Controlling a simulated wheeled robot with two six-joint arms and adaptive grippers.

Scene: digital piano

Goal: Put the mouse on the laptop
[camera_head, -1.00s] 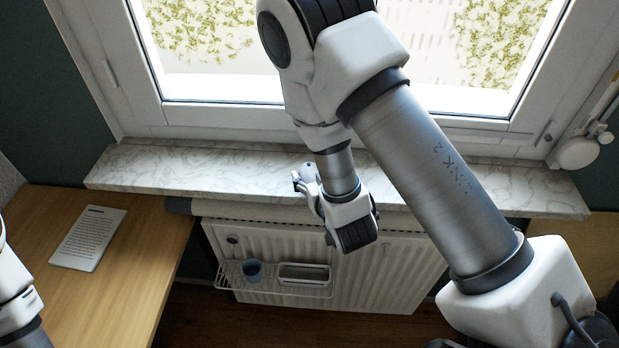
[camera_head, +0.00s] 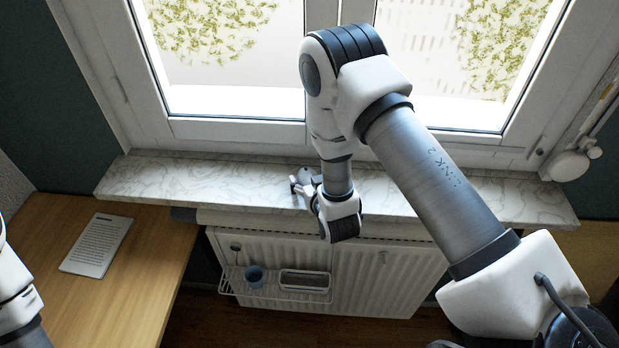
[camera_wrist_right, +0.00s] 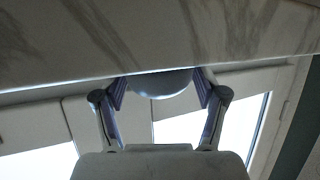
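My right gripper (camera_head: 303,184) is over the marble window sill, in the middle of the head view. The right wrist view shows its two fingers (camera_wrist_right: 160,92) shut on the sides of a smooth, rounded grey thing, which I take to be the mouse (camera_wrist_right: 160,84). Only part of its rounded edge shows there. In the head view the mouse is too small and too covered by the gripper to make out well. I see no laptop in either view. My left gripper is out of view; only part of my left arm shows at the left edge.
The marble sill (camera_head: 190,185) runs under the window.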

